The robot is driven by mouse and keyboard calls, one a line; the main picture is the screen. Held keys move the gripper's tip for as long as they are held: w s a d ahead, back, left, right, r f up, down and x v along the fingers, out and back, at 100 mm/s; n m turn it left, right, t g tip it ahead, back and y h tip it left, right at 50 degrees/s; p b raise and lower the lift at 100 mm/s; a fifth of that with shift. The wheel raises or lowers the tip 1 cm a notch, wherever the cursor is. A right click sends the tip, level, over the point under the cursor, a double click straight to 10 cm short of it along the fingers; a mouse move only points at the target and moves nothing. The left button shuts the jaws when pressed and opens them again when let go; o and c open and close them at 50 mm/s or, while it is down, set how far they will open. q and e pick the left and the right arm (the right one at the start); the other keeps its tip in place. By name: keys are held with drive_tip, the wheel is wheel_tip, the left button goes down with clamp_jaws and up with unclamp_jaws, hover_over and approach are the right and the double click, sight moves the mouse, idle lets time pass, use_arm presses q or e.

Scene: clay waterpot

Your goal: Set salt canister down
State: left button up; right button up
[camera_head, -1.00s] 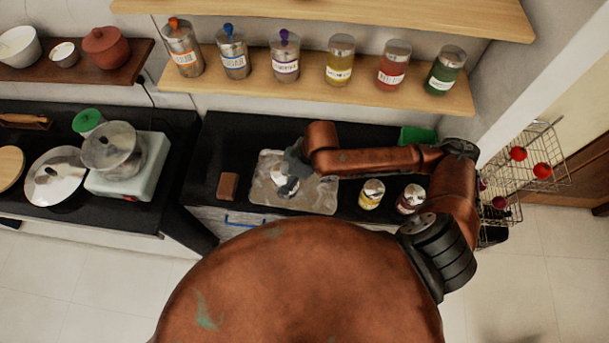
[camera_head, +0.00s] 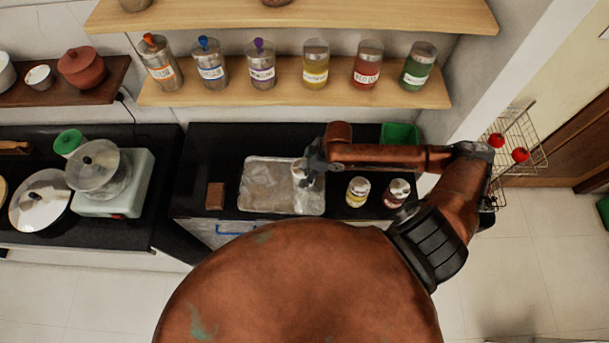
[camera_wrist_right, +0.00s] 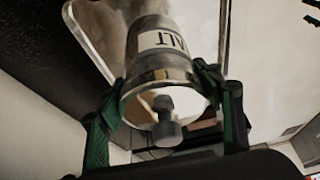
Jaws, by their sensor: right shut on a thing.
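My right gripper (camera_head: 310,168) is shut on the salt canister (camera_head: 300,173), near the right edge of the metal tray (camera_head: 268,190) on the dark counter. In the right wrist view, the canister (camera_wrist_right: 160,72) is a clear and metallic cylinder with a white label whose letters "ALT" show. A grey knob sits at its near end. The green-edged fingers of my right gripper (camera_wrist_right: 165,100) are on both sides of it. The head view does not show clearly whether the canister touches the tray. My left gripper is not in view.
Two small jars (camera_head: 357,191) stand right of the tray, and a brown block (camera_head: 215,196) lies left of it. A green container (camera_head: 400,134) is at the back right. Several canisters (camera_head: 262,65) line the wooden shelf above. Bare counter (camera_head: 215,150) shows left of the tray.

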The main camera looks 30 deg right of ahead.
drive_tip(key=shift+f, duration=1.35)
drive_tip(key=shift+f, duration=0.1)
drive_tip(key=o, duration=2)
drive_tip(key=shift+s, duration=0.1)
drive_tip(key=v, duration=1.2)
